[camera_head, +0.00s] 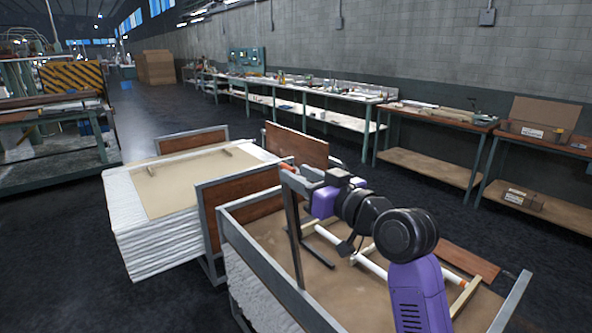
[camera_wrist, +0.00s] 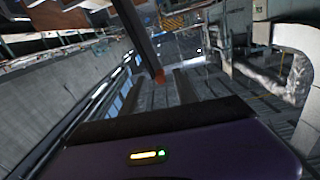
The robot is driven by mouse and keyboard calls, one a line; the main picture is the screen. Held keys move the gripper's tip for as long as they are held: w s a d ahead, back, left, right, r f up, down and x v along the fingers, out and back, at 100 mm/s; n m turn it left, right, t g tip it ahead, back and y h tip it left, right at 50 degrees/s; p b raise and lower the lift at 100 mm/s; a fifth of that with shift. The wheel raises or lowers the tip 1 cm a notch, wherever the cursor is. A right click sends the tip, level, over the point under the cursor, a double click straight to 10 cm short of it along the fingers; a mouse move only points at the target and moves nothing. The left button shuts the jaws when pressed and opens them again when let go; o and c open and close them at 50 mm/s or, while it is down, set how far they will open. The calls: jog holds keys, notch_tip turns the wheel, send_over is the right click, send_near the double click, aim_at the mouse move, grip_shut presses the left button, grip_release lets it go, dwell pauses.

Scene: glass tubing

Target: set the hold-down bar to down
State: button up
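The hold-down bar (camera_head: 293,240) appears to be the dark, slim bar standing nearly upright at the near frame of the tubing crate, with an orange-red tip at its top. What looks like the same bar (camera_wrist: 137,35) comes in from the top of the wrist view, its reddish end near the middle. My gripper (camera_head: 290,178) is at the end of my purple and black arm, close to the bar's upper end. I cannot tell whether it touches the bar. The fingers are too dark and small to tell open from shut.
The crate (camera_head: 262,268) has a grey metal frame and brown panels. White tubes (camera_head: 370,267) and a wooden strip (camera_head: 464,297) lie inside, partly behind my arm. A white stack (camera_head: 150,235) stands to the left. Workbenches (camera_head: 440,125) line the wall; dark floor is clear between.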

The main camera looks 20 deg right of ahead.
jog(key=shift+w+a, duration=0.25)
jog(key=shift+w, duration=0.4)
grip_shut()
dwell(1.0)
